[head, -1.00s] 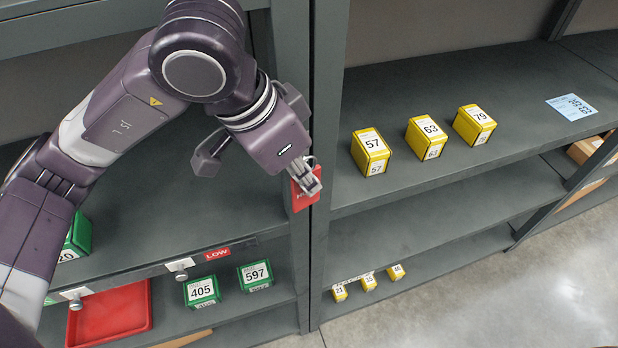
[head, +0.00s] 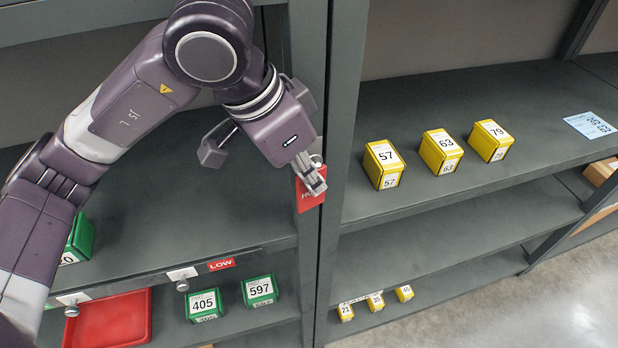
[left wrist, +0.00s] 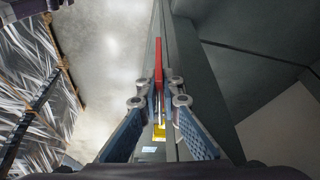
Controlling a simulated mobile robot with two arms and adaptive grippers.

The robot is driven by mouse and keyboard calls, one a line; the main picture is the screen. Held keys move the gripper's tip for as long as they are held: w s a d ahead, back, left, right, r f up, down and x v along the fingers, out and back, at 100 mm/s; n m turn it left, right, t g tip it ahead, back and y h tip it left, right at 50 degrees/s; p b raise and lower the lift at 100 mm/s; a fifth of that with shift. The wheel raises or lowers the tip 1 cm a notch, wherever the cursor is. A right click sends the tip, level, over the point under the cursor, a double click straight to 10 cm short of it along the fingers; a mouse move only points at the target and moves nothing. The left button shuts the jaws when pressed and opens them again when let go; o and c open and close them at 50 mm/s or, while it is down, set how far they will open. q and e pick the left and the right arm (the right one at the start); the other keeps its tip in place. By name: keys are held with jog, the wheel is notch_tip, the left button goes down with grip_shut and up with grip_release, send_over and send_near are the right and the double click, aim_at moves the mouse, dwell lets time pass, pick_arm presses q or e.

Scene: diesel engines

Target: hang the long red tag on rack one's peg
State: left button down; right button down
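The red tag (head: 308,198), with partly hidden white lettering, is at my left gripper (head: 314,181), in front of the grey upright between the two racks. The fingers look closed on its upper part. In the left wrist view the tag (left wrist: 158,60) shows edge-on, a thin red strip between the nearly closed fingertips (left wrist: 160,102). A small pale round piece (head: 316,159) shows just above the fingers; I cannot tell whether it is a peg or part of the tag. Whether the tag is on a peg is hidden. My right gripper is not in view.
Silver knobs (head: 183,285) stick out from the left shelf edge, near a red LOW label (head: 221,264). Green boxes (head: 205,305) and a red tray (head: 110,322) sit below. Yellow numbered boxes (head: 384,165) stand on the right shelf. The grey upright (head: 345,100) is close beside the gripper.

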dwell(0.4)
pick_arm(q)
jog(key=c, duration=2.1)
grip_release()
jog(key=shift+r, duration=0.15)
jog(key=shift+a+r, duration=0.1)
jog(key=shift+r, duration=0.15)
jog(key=shift+s+a+r, duration=0.1)
jog(key=shift+s+a, duration=1.05)
jog(key=shift+a, duration=0.55)
jog(key=shift+s+a, duration=1.15)
jog(key=shift+a, duration=0.55)
jog(key=shift+s+a+r, duration=0.1)
jog(key=shift+s+a, duration=1.05)
jog(key=shift+a, duration=0.55)
jog(key=shift+f, duration=0.1)
